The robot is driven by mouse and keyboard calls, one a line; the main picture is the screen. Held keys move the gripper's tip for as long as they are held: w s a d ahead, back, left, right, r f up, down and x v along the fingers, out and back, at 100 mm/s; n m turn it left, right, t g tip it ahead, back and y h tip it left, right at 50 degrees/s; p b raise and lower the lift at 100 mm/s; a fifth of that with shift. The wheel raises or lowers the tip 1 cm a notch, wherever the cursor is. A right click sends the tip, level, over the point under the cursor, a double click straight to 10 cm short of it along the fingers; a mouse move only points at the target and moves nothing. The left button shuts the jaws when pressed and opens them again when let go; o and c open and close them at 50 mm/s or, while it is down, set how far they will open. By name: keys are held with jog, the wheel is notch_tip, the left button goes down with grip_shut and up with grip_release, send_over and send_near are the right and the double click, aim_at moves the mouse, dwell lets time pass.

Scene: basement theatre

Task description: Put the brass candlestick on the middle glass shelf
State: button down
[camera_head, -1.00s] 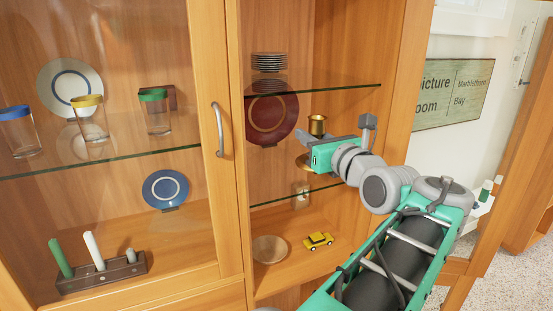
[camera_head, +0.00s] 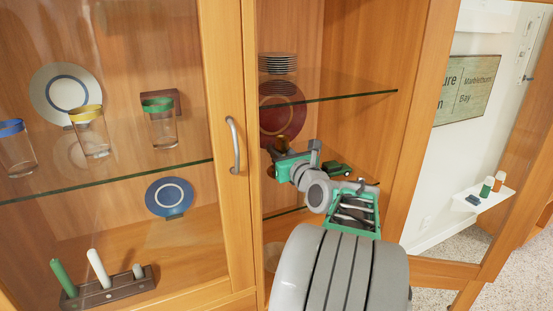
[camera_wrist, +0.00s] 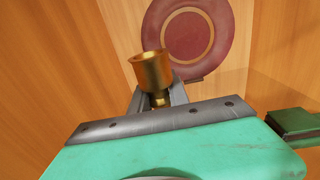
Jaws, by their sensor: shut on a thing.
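The brass candlestick (camera_wrist: 153,72) stands upright between my gripper's fingers in the wrist view, its cup above them. My gripper (camera_head: 275,158) is shut on it, inside the open right part of the wooden cabinet. In the head view the candlestick is mostly hidden behind my gripper. The middle glass shelf (camera_head: 284,213) shows only as a short front edge left of my arm. My gripper is above that edge and below the upper glass shelf (camera_head: 350,97). I cannot tell whether the candlestick touches the shelf.
A dark red plate (camera_head: 284,112) stands upright behind my gripper, also in the wrist view (camera_wrist: 190,35). Stacked plates (camera_head: 278,63) are above. The cabinet's closed left door (camera_head: 238,200) borders the opening.

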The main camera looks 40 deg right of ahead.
jog(key=f, duration=0.1)
jog(key=w+f+p, duration=0.1)
jog(key=f, duration=0.1)
jog(key=shift+f, duration=0.55)
jog(key=shift+d+f, duration=0.1)
jog(key=shift+f, duration=0.05)
jog(key=c, duration=1.3)
grip_release()
jog(key=shift+f, duration=0.1)
jog(key=shift+o, duration=0.2)
jog(key=shift+r, duration=0.25)
jog(key=b+v, duration=0.3)
jog(key=v, duration=0.9)
